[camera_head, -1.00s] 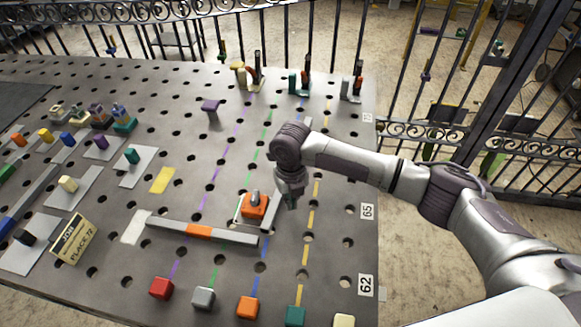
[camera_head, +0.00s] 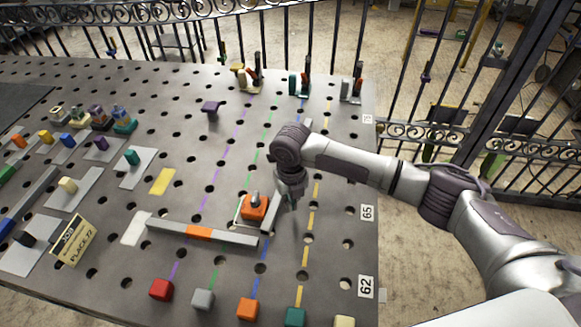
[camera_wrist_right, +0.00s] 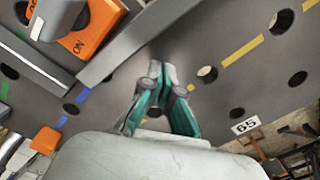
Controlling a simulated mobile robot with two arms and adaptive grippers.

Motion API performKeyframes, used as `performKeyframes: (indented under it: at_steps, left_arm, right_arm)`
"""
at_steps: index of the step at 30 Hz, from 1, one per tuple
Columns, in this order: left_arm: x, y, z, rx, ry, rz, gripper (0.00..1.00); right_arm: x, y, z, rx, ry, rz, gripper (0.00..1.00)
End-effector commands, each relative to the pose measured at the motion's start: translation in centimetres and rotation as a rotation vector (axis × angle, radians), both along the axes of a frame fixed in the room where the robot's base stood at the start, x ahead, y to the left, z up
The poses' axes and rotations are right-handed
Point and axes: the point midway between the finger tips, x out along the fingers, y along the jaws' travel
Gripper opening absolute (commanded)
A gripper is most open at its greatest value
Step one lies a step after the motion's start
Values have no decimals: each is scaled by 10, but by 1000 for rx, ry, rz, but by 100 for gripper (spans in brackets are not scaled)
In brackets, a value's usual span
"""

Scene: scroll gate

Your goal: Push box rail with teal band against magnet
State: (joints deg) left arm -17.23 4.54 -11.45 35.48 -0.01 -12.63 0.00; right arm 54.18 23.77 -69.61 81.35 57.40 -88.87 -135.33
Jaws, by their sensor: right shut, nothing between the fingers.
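A grey rail (camera_head: 269,218) lies on the perforated table beside an orange magnet block (camera_head: 254,208) with a grey knob. My gripper and wrist cover part of this rail, and no teal band shows on it. In the wrist view, the rail (camera_wrist_right: 125,42) runs beside the orange block (camera_wrist_right: 97,28), which is marked ON. My right gripper (camera_head: 291,204) is shut and empty, just right of the rail. Its teal fingers (camera_wrist_right: 157,72) point at the table; whether they touch the rail is unclear. My left gripper is out of view.
Another grey rail (camera_head: 165,225) with an orange band lies in front of the magnet block. Several coloured cubes line the front edge, including a teal one (camera_head: 294,316). Upright clamps (camera_head: 304,78) stand at the back. Bare table lies right of my gripper.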

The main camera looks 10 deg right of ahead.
Motion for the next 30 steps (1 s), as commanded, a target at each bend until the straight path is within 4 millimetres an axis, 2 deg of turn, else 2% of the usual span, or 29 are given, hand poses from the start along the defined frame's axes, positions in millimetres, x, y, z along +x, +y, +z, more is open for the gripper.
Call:
performKeyframes:
  at_steps: [13, 30]
  left_arm:
    - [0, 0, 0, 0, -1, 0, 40]
    - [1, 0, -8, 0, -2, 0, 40]
  right_arm:
    - [0, 0, -1, 0, 0, 0, 0]
    - [0, 0, -15, 0, 1, 0, 0]
